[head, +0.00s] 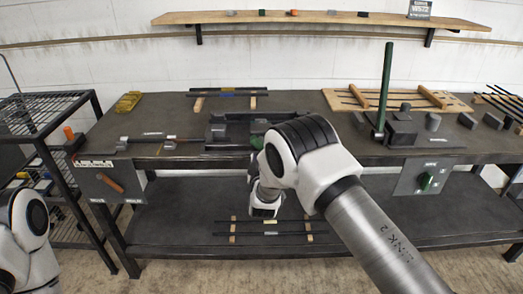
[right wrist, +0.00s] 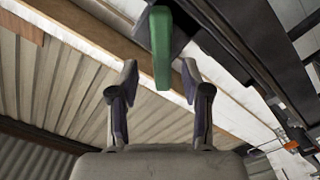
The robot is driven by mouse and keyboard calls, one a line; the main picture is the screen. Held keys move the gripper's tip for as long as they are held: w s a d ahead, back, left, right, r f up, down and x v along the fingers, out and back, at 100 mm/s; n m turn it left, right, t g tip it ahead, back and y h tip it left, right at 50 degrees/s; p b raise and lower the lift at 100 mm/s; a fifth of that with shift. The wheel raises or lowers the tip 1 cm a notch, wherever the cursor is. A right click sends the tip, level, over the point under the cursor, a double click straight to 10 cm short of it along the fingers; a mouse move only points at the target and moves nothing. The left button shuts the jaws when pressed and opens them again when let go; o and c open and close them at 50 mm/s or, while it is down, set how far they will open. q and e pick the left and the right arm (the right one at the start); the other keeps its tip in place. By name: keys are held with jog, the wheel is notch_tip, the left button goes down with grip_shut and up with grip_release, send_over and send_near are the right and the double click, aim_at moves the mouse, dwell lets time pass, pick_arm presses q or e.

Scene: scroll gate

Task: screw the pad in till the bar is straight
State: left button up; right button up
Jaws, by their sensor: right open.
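A dark block-like fixture (head: 232,130) sits at the middle of the bench, partly hidden by my right arm. A small green part (head: 257,142) shows at its front edge beside the arm. A thin dark bar (head: 150,145) with grey blocks lies to its left on the bench. I cannot make out the pad or whether the bar is bent. My right gripper (right wrist: 160,78) is open in the right wrist view, with a green handle (right wrist: 162,35) between its spread fingers, and I see no grip on it. My left gripper is out of view.
The bench (head: 180,115) has a lower shelf (head: 180,215) with a rack of bars (head: 268,233). A tall green post (head: 386,80) stands at right by dark blocks. A panel with a green knob (head: 427,181) hangs at the front right. A wire rack (head: 40,115) stands at left.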

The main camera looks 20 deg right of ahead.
jog(key=x, duration=0.4)
jog(key=shift+w+a, duration=0.15)
jog(key=shift+w, duration=0.05)
jog(key=shift+w+f, duration=0.1)
jog(key=shift+w, duration=0.1)
grip_shut()
jog(key=shift+s, duration=0.1)
